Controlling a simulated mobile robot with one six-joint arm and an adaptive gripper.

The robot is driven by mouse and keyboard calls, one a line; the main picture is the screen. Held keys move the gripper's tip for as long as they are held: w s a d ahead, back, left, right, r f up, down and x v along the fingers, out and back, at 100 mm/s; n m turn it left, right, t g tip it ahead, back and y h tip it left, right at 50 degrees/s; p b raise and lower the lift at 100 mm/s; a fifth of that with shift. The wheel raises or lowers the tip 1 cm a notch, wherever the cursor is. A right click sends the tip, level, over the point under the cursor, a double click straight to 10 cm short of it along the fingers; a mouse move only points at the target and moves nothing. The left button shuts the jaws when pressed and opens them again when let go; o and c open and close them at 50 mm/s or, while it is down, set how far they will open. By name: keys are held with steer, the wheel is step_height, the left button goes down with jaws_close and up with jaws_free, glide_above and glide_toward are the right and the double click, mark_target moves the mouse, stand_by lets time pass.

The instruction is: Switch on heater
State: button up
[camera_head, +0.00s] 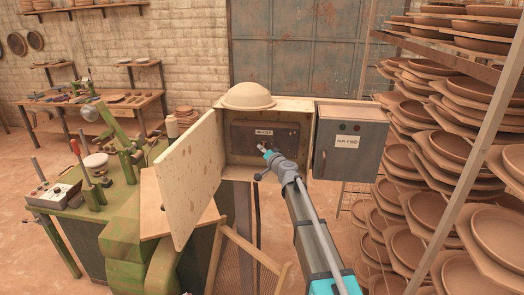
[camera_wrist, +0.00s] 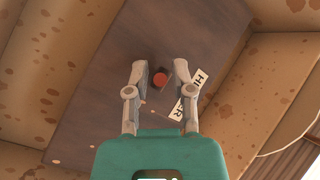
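The heater control is a dark panel (camera_head: 245,138) inside an open wooden cabinet (camera_head: 293,109). A white label (camera_head: 264,132), apparently reading HEATER, is on it. In the wrist view, a round orange-red button (camera_wrist: 160,79) sits on the dark panel (camera_wrist: 105,95). The label (camera_wrist: 190,97) is beside it, partly hidden by the right finger. My gripper (camera_head: 266,152) is in front of the panel, inside the cabinet opening. In the wrist view, my gripper (camera_wrist: 161,73) is open and empty, with the button showing between its fingertips. I cannot tell whether the fingers touch the panel.
The wooden cabinet door (camera_head: 188,175) stands open on the left. A grey box (camera_head: 347,165) with two small buttons and a label is right of the cabinet. A beige bowl (camera_head: 248,96) sits on top. Racks of brown dishes (camera_head: 490,110) fill the right. A green machine (camera_head: 120,230) stands left.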

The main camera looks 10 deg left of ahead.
stand_by(0.3)
jaws_close()
